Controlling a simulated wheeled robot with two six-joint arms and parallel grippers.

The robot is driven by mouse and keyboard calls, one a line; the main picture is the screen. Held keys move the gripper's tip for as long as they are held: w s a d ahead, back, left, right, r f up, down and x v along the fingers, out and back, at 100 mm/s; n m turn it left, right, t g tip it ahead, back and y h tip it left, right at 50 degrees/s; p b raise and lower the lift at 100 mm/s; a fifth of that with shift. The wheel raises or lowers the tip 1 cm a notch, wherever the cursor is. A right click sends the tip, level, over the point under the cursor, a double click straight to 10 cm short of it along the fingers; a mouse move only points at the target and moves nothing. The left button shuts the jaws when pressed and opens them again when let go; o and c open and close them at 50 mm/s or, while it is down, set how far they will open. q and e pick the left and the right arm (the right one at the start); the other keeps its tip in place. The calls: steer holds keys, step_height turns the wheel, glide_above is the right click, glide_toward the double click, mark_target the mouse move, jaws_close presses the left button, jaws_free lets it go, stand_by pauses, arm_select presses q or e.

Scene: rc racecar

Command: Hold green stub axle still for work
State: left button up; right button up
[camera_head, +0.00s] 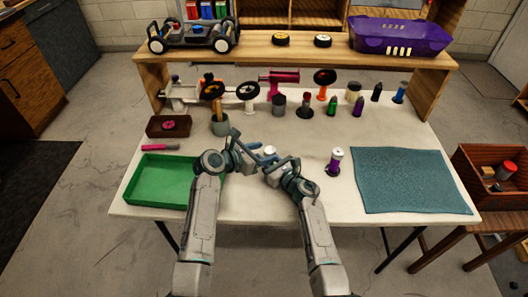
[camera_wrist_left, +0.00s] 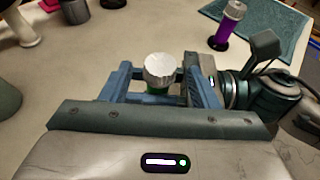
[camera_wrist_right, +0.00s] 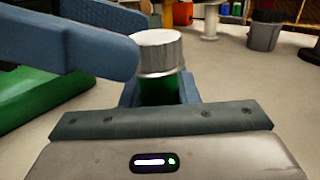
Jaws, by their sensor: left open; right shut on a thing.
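The green stub axle, with a ridged silver-white cap (camera_head: 270,150) and a green body, stands upright between my two grippers. Its cap also shows in the left wrist view (camera_wrist_left: 159,67) and in the right wrist view (camera_wrist_right: 158,48). My right gripper (camera_wrist_right: 160,90) is shut on its green body, below the cap. My left gripper (camera_wrist_left: 160,85) is open, with its fingers spread to either side of the axle. A blue finger of my left gripper reaches in from the left in the right wrist view. The axle's lower end is hidden by the grippers.
A purple axle piece (camera_head: 335,161) stands right of my right gripper, before a teal mat (camera_head: 410,180). A green tray (camera_head: 160,181) lies left. Wheels, bottles and tools line the table's back under a shelf (camera_head: 290,46). The table's front middle is clear.

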arm_select(q)
steer(key=shift+w+d+f, duration=0.15)
steer(key=shift+w+d, duration=0.15)
steer(key=shift+d, duration=0.1)
steer(key=c, duration=1)
steer(key=shift+a+m+g, duration=0.1)
steer(key=shift+m+g, duration=0.2)
steer(key=shift+g, duration=0.1)
steer(key=m+g+h, duration=0.1)
steer(key=m+g, duration=0.2)
steer(key=w+m+g+h, duration=0.1)
steer(key=shift+a+g+h, duration=0.25)
steer(key=shift+g+h, duration=0.05)
steer(key=m+g, duration=0.3)
steer(key=w+m+g, duration=0.1)
steer(key=m+g, duration=0.2)
steer(key=shift+w, duration=0.1)
steer(key=shift+f+g, duration=0.1)
steer(key=shift+g, duration=0.3)
